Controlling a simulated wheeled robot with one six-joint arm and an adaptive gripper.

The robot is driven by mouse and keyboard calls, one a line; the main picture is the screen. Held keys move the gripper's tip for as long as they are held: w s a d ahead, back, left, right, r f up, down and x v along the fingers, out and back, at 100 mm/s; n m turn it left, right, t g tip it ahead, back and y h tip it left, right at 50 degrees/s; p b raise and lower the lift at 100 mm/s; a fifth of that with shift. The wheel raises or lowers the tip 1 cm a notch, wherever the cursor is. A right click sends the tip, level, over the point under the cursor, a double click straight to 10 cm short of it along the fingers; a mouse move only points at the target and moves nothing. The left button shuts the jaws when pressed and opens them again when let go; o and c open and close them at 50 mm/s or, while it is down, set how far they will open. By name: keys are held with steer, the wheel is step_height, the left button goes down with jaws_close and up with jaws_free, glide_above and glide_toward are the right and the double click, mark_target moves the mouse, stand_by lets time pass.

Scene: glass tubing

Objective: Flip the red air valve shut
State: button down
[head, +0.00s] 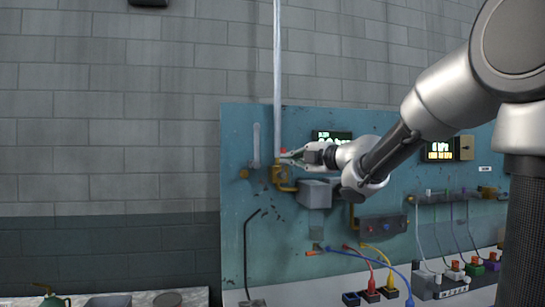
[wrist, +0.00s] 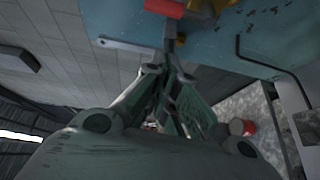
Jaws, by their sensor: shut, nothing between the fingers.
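The red valve handle (head: 284,150) shows as a small red patch at the top of the brass valve body (head: 278,175), on the blue panel below a clear vertical tube. In the wrist view the red handle (wrist: 164,8) is at the top edge, cut off by the frame, with part of the yellow brass body (wrist: 205,8) beside it. My gripper (head: 288,159) is shut and empty, its tips right at the valve, just below the red handle. The closed fingers (wrist: 171,60) point toward the handle in the wrist view. I cannot tell whether they touch it.
A grey box (head: 315,191) sits on the panel just below my gripper. A lit display (head: 331,136) is behind my wrist. A black bent rod (head: 246,250) hangs at lower left. Coloured cables (head: 372,262) run along the panel's foot.

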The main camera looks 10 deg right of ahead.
mark_target(258, 155)
steer(key=shift+s+a+r+n+y, duration=0.3)
steer(key=shift+a+r+n, duration=0.1)
steer(key=shift+n, duration=0.2)
steer(key=shift+w, duration=0.15)
steer(key=x, duration=1)
steer(key=shift+w, duration=0.1)
steer(key=shift+w+d, duration=0.2)
steer(key=shift+d, duration=1.85)
